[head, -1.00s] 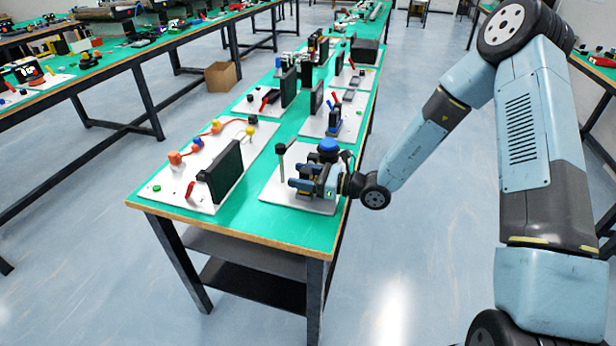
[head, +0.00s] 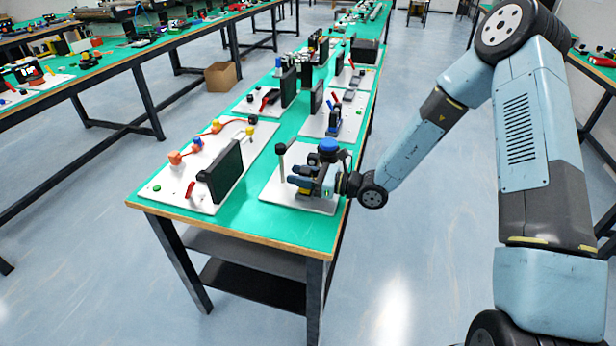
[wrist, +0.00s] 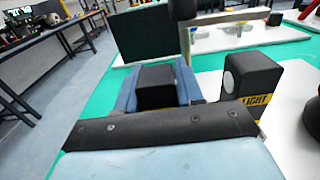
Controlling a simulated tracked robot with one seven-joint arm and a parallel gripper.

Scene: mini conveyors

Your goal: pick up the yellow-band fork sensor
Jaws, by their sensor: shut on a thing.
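My gripper (head: 306,181) is low over the white plate (head: 268,192) at the near end of the bench. In the wrist view its blue fingers (wrist: 155,88) are shut on a dark block (wrist: 155,80) between them. No yellow band shows on that block from here, so I cannot tell whether it is the fork sensor. A separate black block with a round pale face and a yellow band lettered LIGHT (wrist: 257,101) stands just right of the fingers. In the head view my gripper hides most of this area.
A dark unit with a blue top (head: 328,145) stands behind my gripper. A black-topped post (head: 281,149) rises at the plate's left. A tall black panel (head: 222,172) stands on the neighbouring plate to the left. The aisle floor (head: 425,240) at right is clear.

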